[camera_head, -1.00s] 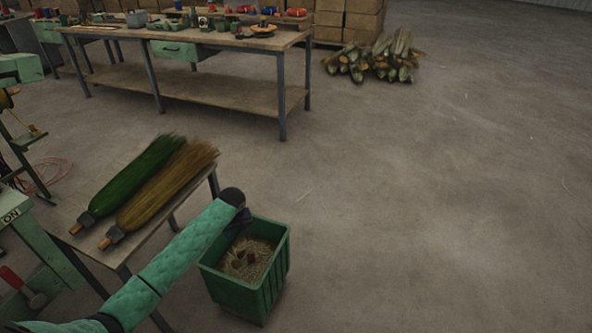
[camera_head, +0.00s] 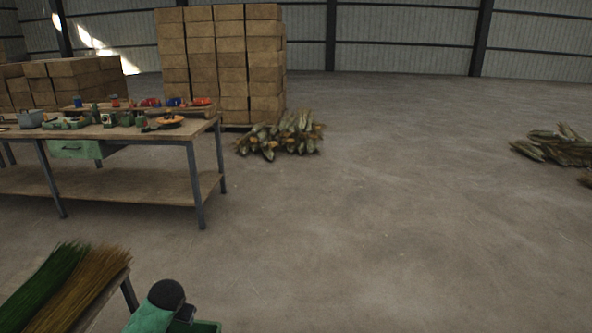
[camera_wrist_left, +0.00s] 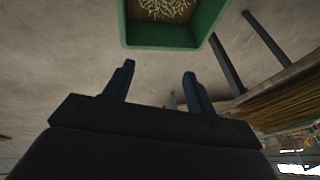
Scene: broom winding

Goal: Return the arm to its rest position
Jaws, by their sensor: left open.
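My left arm (camera_head: 160,308) comes in at the bottom of the head view, in a green padded sleeve with a dark rounded wrist. Its fingers are hidden in that view. In the left wrist view my left gripper (camera_wrist_left: 158,88) shows two dark fingers spread apart with nothing between them. The green bin (camera_wrist_left: 213,22) of straw-like scraps lies beyond the fingertips in that view, apart from them. Only a bit of the bin's rim (camera_head: 207,326) shows beside my wrist in the head view. My right gripper is not in view.
A small table at lower left holds a green bristle bundle (camera_head: 45,285) and a brown one (camera_head: 92,285). A long workbench (camera_head: 100,132) with tools stands behind. Stacked boxes (camera_head: 220,65) and stalk piles (camera_head: 282,135) lie farther back.

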